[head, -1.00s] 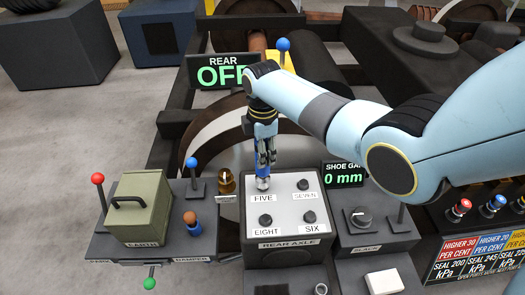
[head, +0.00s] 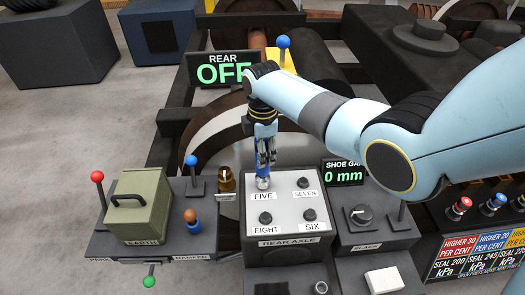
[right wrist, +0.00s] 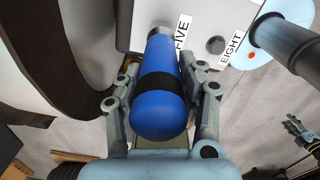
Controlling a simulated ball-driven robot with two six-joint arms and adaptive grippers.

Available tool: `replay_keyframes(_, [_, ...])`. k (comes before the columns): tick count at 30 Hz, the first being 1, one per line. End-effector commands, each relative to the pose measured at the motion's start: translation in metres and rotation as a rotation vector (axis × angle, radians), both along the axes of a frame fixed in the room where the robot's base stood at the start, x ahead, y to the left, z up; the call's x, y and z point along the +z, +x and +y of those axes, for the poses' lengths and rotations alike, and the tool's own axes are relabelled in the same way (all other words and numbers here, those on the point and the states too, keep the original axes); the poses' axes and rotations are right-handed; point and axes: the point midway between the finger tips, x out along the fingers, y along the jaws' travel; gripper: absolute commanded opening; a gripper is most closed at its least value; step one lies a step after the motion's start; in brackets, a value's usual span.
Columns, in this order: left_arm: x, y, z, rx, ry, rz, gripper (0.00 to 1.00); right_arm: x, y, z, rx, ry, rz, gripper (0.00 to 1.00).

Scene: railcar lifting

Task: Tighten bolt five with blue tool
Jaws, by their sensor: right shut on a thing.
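My right gripper (head: 265,150) points down over the grey-white REAR AXLE panel (head: 288,218). It is shut on the blue tool (right wrist: 158,108), a blue cylinder with a black band. The tool is upright, and its metal end meets the panel at the label FIVE (head: 263,197). Bolt five is hidden under the tool end. Bolts at SEVEN (head: 303,182), EIGHT (head: 265,218) and SIX (head: 309,214) show as dark round heads. What looks like my left gripper (right wrist: 302,135) is small at the right edge of the right wrist view; its opening is unclear.
Left of the panel stand a green EARTH box (head: 139,208), a red-knobbed lever (head: 98,177) and blue-knobbed levers. An amber piece (head: 226,180) is close to the panel's left side. A black knob (head: 361,217) and the 0 mm display (head: 343,174) are at its right.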

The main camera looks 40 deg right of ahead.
Motion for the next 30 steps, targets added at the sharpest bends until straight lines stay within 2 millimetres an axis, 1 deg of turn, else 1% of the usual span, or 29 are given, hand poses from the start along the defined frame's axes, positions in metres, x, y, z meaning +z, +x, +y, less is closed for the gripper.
replay_keyframes(30, [-0.009, 0.0, 0.0, 0.0, 0.0, 0.001, 0.4, -0.012, 0.0, 0.0, 0.0, 0.0, 0.0, 0.0])
